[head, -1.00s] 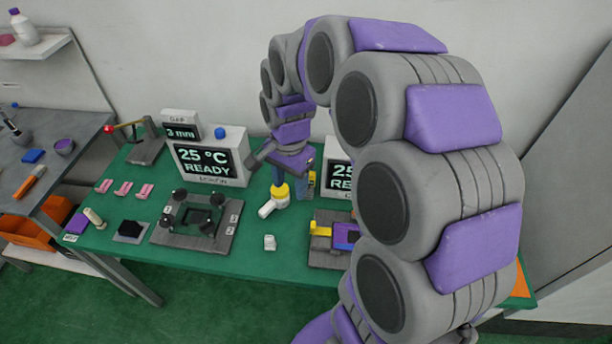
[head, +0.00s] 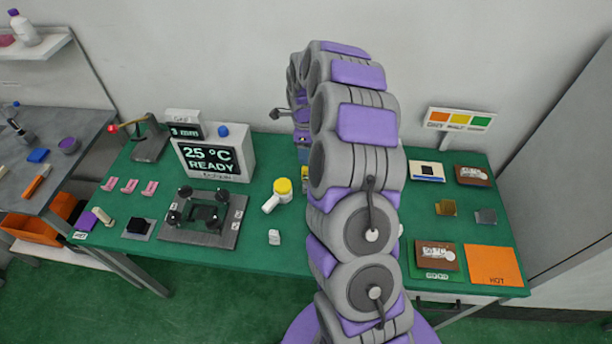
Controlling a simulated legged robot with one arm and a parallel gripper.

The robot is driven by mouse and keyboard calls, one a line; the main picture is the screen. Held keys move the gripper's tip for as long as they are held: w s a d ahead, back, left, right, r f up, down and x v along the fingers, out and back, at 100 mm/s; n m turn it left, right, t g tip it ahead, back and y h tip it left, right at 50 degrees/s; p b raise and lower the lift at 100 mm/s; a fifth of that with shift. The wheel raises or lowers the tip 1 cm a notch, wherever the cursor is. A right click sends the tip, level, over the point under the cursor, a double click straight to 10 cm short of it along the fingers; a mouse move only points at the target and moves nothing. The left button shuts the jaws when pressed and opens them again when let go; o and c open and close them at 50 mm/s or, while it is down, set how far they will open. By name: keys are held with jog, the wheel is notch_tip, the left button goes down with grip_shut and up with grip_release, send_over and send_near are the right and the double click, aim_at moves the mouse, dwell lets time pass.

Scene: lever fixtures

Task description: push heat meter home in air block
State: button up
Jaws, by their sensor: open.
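I cannot tell for sure which thing is the heat meter or the air block. A white tool with a round yellow top (head: 283,186) stands on the green table left of my arm, with its white part pointing down-left. A small sliver of a yellow-marked piece (head: 305,181) shows behind it, at my arm's edge. The fixture with a yellow piece and a purple part, seen earlier right of the tool, is hidden behind my arm. My gripper's fingers are hidden behind my own arm links, so their relation to these things does not show.
A display reading 25 °C READY (head: 210,160) stands behind a dark fixture with black knobs (head: 203,213). At right are an orange HOT mat (head: 493,265), brown boards (head: 436,255) and a colour sign (head: 459,120).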

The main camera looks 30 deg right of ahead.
aim_at(308, 175)
jog(key=f, duration=0.2)
jog(key=d+f, duration=0.1)
jog(key=f, duration=0.2)
jog(key=d+f+b, duration=0.1)
jog(key=f, duration=0.1)
jog(key=shift+s+f, duration=0.1)
jog(key=shift+f, duration=0.25)
jog(key=shift+s+a+f, duration=0.1)
jog(key=shift+a+f, duration=0.25)
jog(key=shift+a, duration=0.3)
notch_tip(308, 175, down, 5)
jog(key=shift+d+r+b, duration=0.1)
jog(key=shift+d+b, duration=0.05)
jog(key=shift+b, duration=0.6)
jog(key=shift+d+f, duration=0.2)
jog(key=shift+f, duration=0.1)
jog(key=shift+d+r, duration=0.1)
jog(key=shift+a+r, duration=0.1)
jog(key=shift+a, duration=0.25)
jog(key=shift+c, duration=1.3)
jog(key=shift+a, duration=0.15)
jog(key=c, duration=0.3)
jog(key=shift+d, duration=0.3)
grip_shut()
